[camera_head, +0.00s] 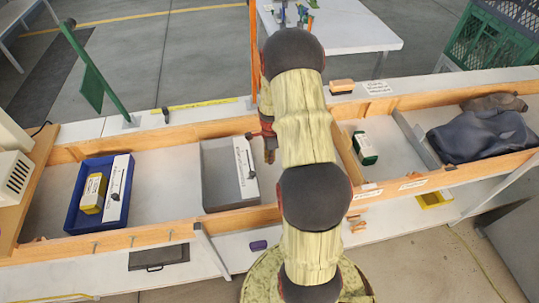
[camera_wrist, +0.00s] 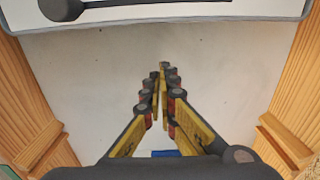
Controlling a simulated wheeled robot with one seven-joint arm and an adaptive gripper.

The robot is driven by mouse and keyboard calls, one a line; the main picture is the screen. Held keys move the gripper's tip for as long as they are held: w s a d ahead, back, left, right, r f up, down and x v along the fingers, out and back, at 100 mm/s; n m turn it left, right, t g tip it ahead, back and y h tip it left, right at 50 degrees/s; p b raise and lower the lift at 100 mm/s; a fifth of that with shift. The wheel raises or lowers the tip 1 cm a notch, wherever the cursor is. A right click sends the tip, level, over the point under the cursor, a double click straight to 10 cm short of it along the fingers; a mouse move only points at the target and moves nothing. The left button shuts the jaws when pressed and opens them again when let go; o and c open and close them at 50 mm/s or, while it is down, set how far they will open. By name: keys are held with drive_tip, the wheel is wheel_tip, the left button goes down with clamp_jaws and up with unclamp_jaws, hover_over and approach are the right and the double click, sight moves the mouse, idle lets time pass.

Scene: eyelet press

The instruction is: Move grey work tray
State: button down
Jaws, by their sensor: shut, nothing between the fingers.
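The grey work tray (camera_head: 217,172) sits in the wooden-walled trough, left of my arm in the head view. A white strip with a black-handled tool (camera_head: 244,168) lies along its right side. In the wrist view, the near rim of what looks like this tray (camera_wrist: 190,19) crosses the top, with a black tool on white inside. My gripper (camera_wrist: 163,68) is shut and empty, its fingertips together over the pale trough floor, apart from the tray rim in the picture. In the head view my arm mostly hides the gripper (camera_head: 269,150), just right of the tray.
A blue tray (camera_head: 72,208) with a yellow box (camera_head: 92,192) stands farther left. Bare trough floor lies between the trays. A green-and-white box (camera_head: 364,149) and a dark cloth bundle (camera_head: 480,135) lie on the right. Wooden walls (camera_wrist: 303,85) border the trough.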

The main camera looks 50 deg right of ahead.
sight(269, 167)
drive_tip(key=f, duration=0.1)
drive_tip(key=f+b, duration=0.1)
drive_tip(key=f, duration=0.1)
drive_tip(key=shift+w+a, duration=0.2)
drive_tip(key=shift+w+a+r, duration=0.2)
drive_tip(key=shift+w+a, duration=0.5)
drive_tip(key=shift+a, duration=0.3)
drive_tip(key=shift+w+a+b, duration=0.3)
drive_tip(key=shift+a+b, duration=0.05)
drive_tip(key=shift+a, duration=0.05)
drive_tip(key=w+a+p, duration=0.1)
drive_tip(key=w+a, duration=0.4)
drive_tip(key=a, duration=0.2)
drive_tip(key=w+a+p, duration=0.1)
drive_tip(key=w+a, duration=0.5)
drive_tip(key=a, duration=0.1)
drive_tip(key=w+a+p, duration=0.1)
drive_tip(key=w+a, duration=0.4)
drive_tip(key=a, duration=0.3)
drive_tip(key=shift+w+p, duration=0.3)
drive_tip(key=shift+p, duration=0.05)
